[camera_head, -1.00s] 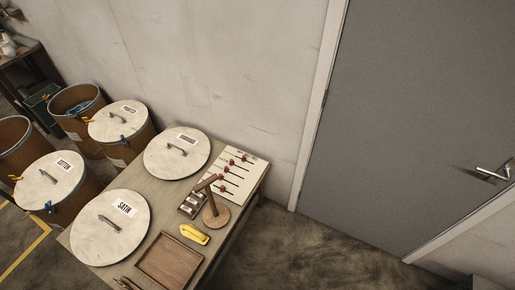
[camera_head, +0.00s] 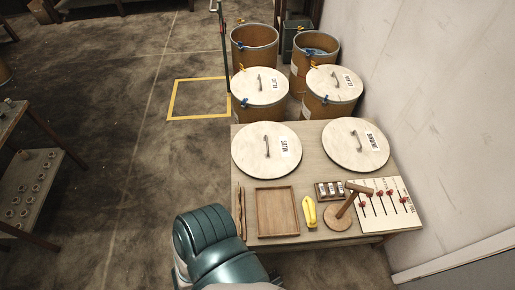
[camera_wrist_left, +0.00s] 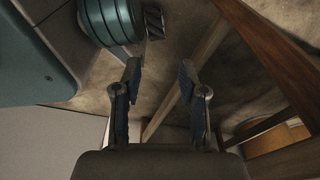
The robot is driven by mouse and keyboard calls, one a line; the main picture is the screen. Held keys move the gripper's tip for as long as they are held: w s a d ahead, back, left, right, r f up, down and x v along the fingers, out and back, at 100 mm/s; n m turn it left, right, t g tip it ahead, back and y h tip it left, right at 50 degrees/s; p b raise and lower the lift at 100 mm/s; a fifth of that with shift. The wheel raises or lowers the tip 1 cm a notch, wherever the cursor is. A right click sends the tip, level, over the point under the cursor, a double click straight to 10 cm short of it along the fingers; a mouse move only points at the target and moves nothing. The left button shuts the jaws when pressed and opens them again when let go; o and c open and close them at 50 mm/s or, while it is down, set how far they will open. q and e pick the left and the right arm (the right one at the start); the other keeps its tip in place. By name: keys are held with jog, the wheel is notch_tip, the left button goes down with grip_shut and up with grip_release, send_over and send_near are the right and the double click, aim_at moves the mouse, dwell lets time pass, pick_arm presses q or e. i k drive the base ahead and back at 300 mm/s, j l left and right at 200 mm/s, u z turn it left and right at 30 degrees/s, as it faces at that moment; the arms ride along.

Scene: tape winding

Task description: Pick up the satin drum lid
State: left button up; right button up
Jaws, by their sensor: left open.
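The satin drum lid (camera_head: 252,155) is a pale round disc with a curved grey handle and a white SATIN label. It lies flat at the back left of the wooden table (camera_head: 312,166) in the head view. My left gripper (camera_wrist_left: 160,72) is open and empty in the left wrist view, below or beside a wooden frame, with the floor behind it. The lid does not show there. A teal part of my own body shows at the bottom of the head view, but neither gripper does. My right gripper is in no view.
Another labelled lid (camera_head: 345,155) lies right of the satin lid. In front are a wooden tray (camera_head: 261,231), yellow object (camera_head: 310,211), wooden stand (camera_head: 338,217) and pinned board (camera_head: 394,222). Lidded drums (camera_head: 258,109) stand behind. Open floor (camera_head: 140,190) lies left.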

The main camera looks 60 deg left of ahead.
aim_at(263, 150)
jog(key=u, duration=1.8)
jog(key=i+j+z, duration=0.2)
jog(key=j+z, duration=0.25)
jog(key=i+j+z, duration=0.15)
jog(key=j+z, duration=0.7)
jog(key=j, duration=0.2)
jog(key=j+z, duration=0.45)
jog(key=k+j+z, duration=0.15)
jog(key=j+z, duration=0.25)
jog(key=j, duration=0.25)
jog(key=k+j+z, duration=0.2)
jog(key=j+z, duration=0.25)
